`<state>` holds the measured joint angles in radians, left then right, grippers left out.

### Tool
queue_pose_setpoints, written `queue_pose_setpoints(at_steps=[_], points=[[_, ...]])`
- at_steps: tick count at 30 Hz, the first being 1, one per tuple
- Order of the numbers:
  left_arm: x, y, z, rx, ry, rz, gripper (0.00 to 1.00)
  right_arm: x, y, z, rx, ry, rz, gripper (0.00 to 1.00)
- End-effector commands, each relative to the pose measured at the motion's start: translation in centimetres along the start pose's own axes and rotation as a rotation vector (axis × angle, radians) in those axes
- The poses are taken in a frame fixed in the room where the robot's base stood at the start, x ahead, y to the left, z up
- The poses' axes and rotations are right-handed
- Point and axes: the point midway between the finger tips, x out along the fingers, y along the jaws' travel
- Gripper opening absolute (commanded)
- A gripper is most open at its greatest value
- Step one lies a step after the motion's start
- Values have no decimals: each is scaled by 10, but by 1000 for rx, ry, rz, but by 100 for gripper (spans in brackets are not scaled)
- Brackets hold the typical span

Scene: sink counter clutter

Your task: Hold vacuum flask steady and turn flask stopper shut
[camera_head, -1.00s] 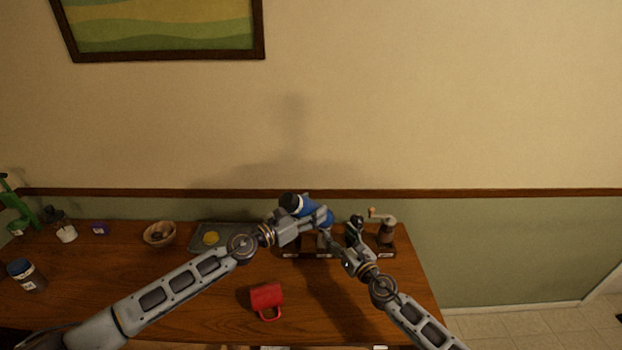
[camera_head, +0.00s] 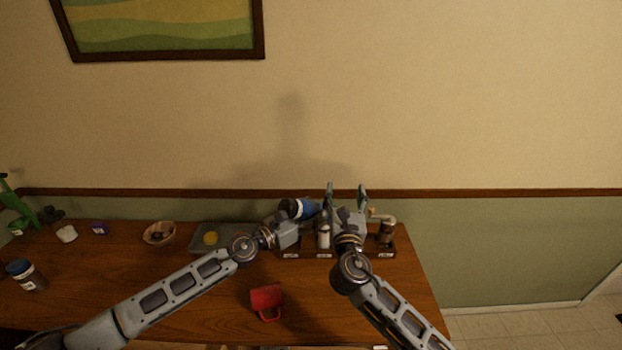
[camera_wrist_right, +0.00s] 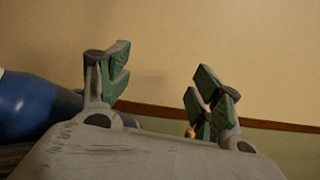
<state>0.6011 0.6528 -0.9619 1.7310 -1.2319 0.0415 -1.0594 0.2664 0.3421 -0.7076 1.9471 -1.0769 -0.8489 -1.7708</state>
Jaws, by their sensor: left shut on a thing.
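The vacuum flask (camera_head: 301,208) is blue with a dark end at its left. It is tilted well over and held above the back of the counter; it also shows at the left edge of the right wrist view (camera_wrist_right: 30,108). My left gripper (camera_head: 312,217) is shut on it and hides part of its body. I cannot clearly tell the flask stopper from the dark end. My right gripper (camera_head: 346,197) is to the right of the flask, apart from it, with its fingers pointing up. The right wrist view shows this gripper (camera_wrist_right: 162,82) open with nothing between its fingers.
Low labelled stands at the back right hold a pale bottle (camera_head: 323,236) and a hand mill (camera_head: 387,232). A red mug (camera_head: 266,300) lies at the front. A grey tray (camera_head: 227,230) and a wooden bowl (camera_head: 159,233) stand left of the flask.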

Motion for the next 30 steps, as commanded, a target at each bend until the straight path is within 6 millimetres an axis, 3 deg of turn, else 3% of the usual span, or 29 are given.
queue_pose_setpoints(at_steps=[21, 30], points=[[0, 1, 3, 2, -4, 2, 19, -63, 91, 43, -53, 111, -182, 65], [0, 1, 3, 2, -5, 1, 19, -94, 118, 58, -86, 165, -225, 65]])
